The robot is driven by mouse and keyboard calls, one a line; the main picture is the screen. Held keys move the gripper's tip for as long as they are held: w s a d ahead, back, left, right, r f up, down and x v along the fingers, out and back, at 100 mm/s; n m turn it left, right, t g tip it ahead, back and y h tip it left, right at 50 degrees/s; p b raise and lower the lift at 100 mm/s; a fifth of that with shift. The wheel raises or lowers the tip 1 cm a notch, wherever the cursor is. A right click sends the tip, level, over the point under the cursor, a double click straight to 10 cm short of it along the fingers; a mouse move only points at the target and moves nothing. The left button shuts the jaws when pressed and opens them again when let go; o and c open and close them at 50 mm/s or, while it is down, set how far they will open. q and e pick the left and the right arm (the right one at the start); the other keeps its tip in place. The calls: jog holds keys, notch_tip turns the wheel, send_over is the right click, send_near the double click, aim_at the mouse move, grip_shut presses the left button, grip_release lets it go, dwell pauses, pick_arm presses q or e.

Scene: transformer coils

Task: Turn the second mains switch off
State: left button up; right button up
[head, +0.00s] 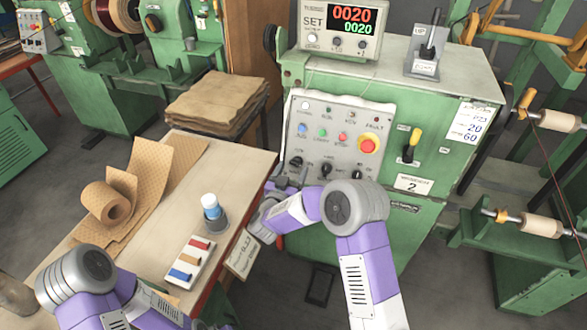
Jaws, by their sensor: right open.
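The switch on the green machine marked 2 is a black lever with a yellow tip (411,145). It stands on the cabinet front, right of the control panel (338,112), and its handle points up. A small label above it is too small to read surely. My right gripper (285,184) is open and small in view, at the lower left of the control panel, left of and below the lever and apart from it. My right forearm crosses in front of the cabinet below the panel. My left arm is at the lower left; its gripper does not show.
The panel has a red stop button (368,145) and several black knobs. A display box (340,27) reading 0020 and a black-handled lever (431,45) stand on top. A bench (160,240) at left holds a paper roll (106,204), a glue bottle (211,208) and a coloured-block tray (189,260).

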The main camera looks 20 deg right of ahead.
jog(key=shift+x, duration=0.95)
jog(key=shift+c, duration=0.4)
jog(key=c, duration=1)
